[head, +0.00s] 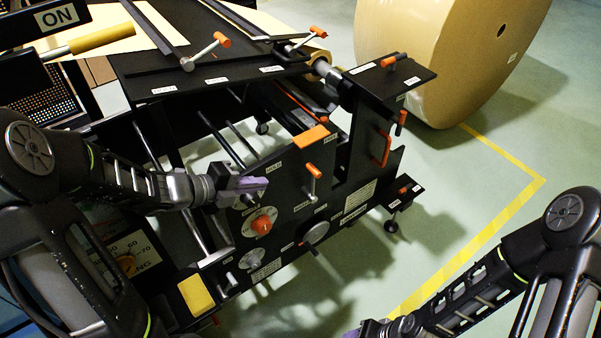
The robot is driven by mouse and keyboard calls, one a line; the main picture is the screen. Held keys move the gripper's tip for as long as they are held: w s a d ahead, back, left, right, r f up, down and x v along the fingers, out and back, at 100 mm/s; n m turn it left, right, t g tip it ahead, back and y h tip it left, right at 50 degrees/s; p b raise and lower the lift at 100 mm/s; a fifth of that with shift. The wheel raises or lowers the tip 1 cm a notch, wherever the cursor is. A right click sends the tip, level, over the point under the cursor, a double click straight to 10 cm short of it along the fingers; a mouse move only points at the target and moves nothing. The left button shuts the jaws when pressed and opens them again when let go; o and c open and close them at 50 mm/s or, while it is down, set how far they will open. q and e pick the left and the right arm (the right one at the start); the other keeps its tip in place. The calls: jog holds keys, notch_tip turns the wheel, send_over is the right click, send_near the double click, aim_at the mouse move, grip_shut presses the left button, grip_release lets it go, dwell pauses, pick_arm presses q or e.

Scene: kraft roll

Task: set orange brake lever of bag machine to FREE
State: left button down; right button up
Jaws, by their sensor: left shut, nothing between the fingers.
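The black bag machine (335,190) fills the middle of the head view. On its front panel is a lever with an orange grip (313,169), standing close to upright, its grip leaning slightly left. Small white labels sit around this lever, too small to read surely, so I cannot confirm its setting. My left gripper (266,186) is shut and empty, in front of the panel, left of the lever and apart from it in the picture. It is above the red-orange knob (262,225). My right gripper (366,328) is at the bottom edge, partly cut off, its fingers unclear.
Other orange-handled levers stand on the machine's top (222,40) and on its right bracket (388,61). A red-orange pull handle (382,149) is at right. A large kraft roll (440,50) stands behind. The floor right of the machine is open, with a yellow line (510,207).

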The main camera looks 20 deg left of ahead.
pick_arm(q)
jog(key=b, duration=0.2)
send_near(313, 185)
jog(key=w+d, duration=0.1)
jog(key=w+d+r, duration=0.1)
jog(key=w+r, duration=0.1)
jog(key=w, duration=0.1)
jog(key=shift+d+p, duration=0.35)
jog(key=shift+d, duration=0.05)
